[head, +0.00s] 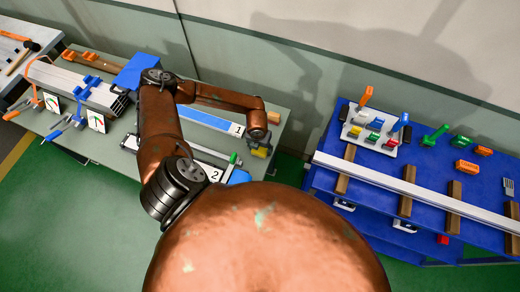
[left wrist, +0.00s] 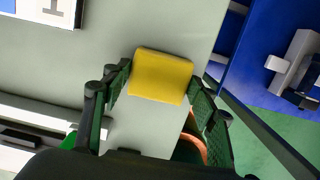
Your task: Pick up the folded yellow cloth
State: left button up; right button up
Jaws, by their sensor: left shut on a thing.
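The folded yellow cloth (left wrist: 161,77) is between the two fingers of my left gripper (left wrist: 158,92) in the left wrist view. The fingers press on its left and right sides. In the head view the cloth (head: 259,152) shows as a small yellow patch under the left gripper (head: 260,142), near the right end of the grey table. I cannot tell whether it touches the tabletop. My right gripper does not show in either view.
The grey table (head: 122,160) carries a blue bar with a "1" label (head: 237,130) and a "2" label (head: 215,175) close by. A blue bench (head: 370,190) with a long profile and coloured clamps stands to the right, across a gap.

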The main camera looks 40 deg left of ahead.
aim_at(260, 150)
pick_arm(q)
notch_tip(260, 150, up, 10)
jog(key=b, duration=0.1)
dwell(0.4)
jog(key=o, duration=0.5)
jog(key=shift+d, duration=0.1)
jog(key=c, duration=0.4)
